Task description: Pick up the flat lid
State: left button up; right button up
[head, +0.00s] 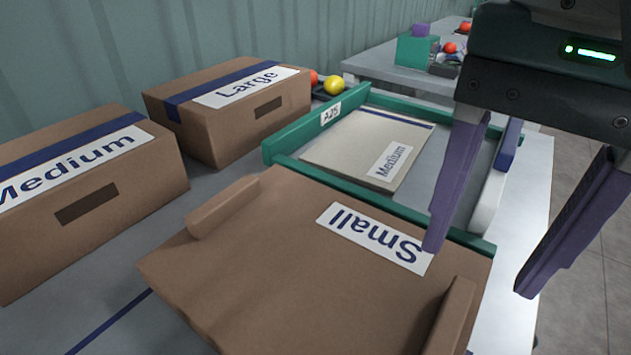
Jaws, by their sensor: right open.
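A flat brown cardboard lid labelled "Small" (300,265) lies in the foreground, with a raised strip near its left side and another near its right side. Its far edge meets the near rail of a green-framed tray (290,137) tagged "A25". A flat beige panel labelled "Medium" (345,142) lies inside that tray. My right gripper (480,268) is open, with purple fingers pointing down. One finger overlaps the right end of the "Small" label; the other is beyond the lid's right edge, over the floor in view. I cannot tell whether the finger touches the lid. My left gripper is out of view.
A closed "Medium" box (120,200) and a closed "Large" box (230,135) stand to the left. Red and yellow balls (334,85) are behind the tray. A second table (375,64) holds a green box (416,50). The table's right edge drops to tiled floor.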

aim_at(450, 324)
jog(key=f, duration=0.8)
jog(key=shift+s+d+f, duration=0.1)
jog(key=shift+s+f, duration=0.1)
jog(key=shift+s, duration=0.05)
jog(key=shift+c, duration=0.2)
grip_shut()
